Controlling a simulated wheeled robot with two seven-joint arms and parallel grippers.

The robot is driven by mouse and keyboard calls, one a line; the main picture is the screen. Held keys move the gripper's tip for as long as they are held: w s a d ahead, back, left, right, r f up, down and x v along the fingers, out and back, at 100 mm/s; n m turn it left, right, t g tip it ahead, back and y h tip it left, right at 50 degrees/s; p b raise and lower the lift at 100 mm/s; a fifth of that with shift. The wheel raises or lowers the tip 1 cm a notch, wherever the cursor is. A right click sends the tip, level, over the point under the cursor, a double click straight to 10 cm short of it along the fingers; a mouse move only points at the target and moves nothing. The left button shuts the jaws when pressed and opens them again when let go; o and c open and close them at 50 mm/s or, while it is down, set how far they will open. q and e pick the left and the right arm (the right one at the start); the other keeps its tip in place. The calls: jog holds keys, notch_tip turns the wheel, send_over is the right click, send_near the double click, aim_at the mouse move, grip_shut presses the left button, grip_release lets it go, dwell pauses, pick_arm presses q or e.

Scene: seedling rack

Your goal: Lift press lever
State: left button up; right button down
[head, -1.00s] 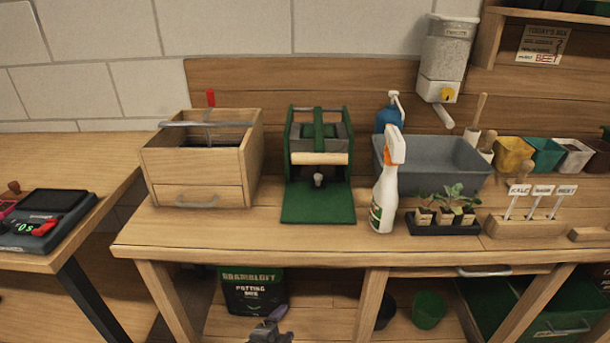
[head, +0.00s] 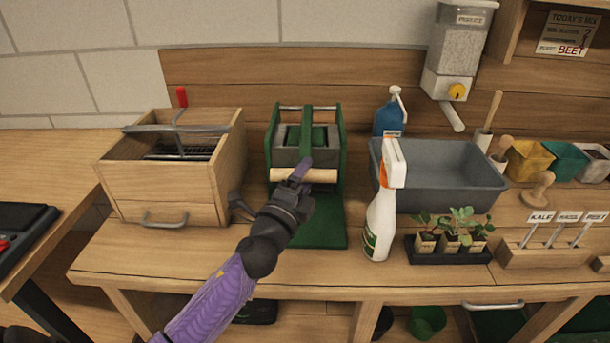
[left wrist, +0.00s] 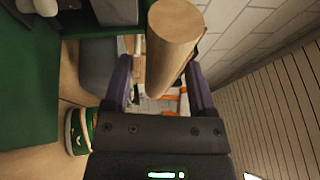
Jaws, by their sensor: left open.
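The green press (head: 340,140) stands on the bench against the back board, with a wooden bar (head: 324,175) across its front as the lever handle. My left gripper (head: 302,168) is at the bar and covers its middle in the head view. In the left wrist view the open purple fingers (left wrist: 160,88) lie on either side of the bar (left wrist: 172,45), whose round end faces the camera. I cannot tell whether the fingers touch it. My left arm hides part of the green base plate (head: 325,225). My right gripper is not in view.
A wooden box (head: 165,190) with a metal bar and red-tipped handle stands left of the press. A white spray bottle (head: 381,215) stands close on the right, with a blue bottle (head: 388,118) behind it. A grey tub (head: 450,180) and a seedling tray (head: 450,255) are farther right.

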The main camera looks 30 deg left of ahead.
pick_arm(q)
jog(key=shift+w, duration=0.3)
grip_shut()
dwell(0.8)
jog(key=shift+r, duration=0.1)
dwell(0.4)
